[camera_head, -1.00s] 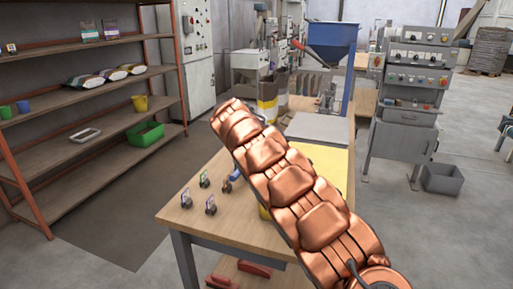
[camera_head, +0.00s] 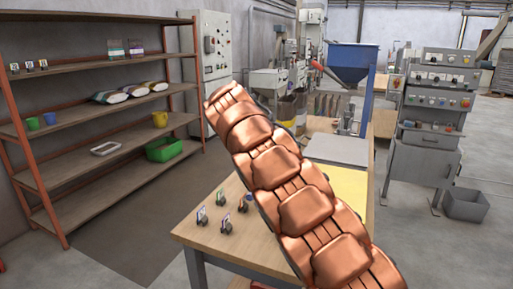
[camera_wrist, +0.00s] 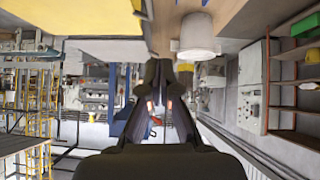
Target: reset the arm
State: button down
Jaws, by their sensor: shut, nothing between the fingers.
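My copper-coloured arm (camera_head: 285,175) rises across the middle of the head view, from the lower right up to the left, over the workbench (camera_head: 225,186). My gripper is hidden in the head view. In the wrist view my gripper (camera_wrist: 168,70) shows as dark fingers in the middle, shut and empty. The wrist picture appears upside down, with the floor and distant machinery beyond the fingers. Nothing touches the fingers.
Small tagged items (camera_head: 225,222) and a yellow sheet (camera_head: 349,187) lie on the bench near my arm. A shelf rack (camera_head: 91,124) stands left, a control cabinet (camera_head: 427,137) right, a blue hopper (camera_head: 352,60) behind. Open floor (camera_head: 130,215) lies between rack and bench.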

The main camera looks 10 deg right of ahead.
jog(key=s+d+g+p, duration=0.2)
jog(key=s+d, duration=0.3)
jog(key=s, duration=0.3)
jog(key=s+d+r+g+p, duration=0.1)
jog(key=s+d, duration=0.3)
jog(key=s, duration=0.4)
jog(key=s+d+g+p, duration=0.2)
jog(key=s+d, duration=0.3)
jog(key=s, duration=0.3)
jog(key=s+a+f+n+g+y+p, duration=0.1)
jog(key=s+a+f+n, duration=0.1)
jog(key=s, duration=0.9)
jog(key=s+a+f+n+g+y+p, duration=0.2)
jog(key=s+f, duration=0.3)
jog(key=s, duration=0.6)
jog(key=s+a+f+n+g+y+p, duration=0.1)
jog(key=s+a+f+y, duration=0.1)
jog(key=s, duration=0.9)
jog(key=shift+a+f+n, duration=0.4)
jog(key=shift+a+f, duration=0.25)
jog(key=shift+f, duration=0.05)
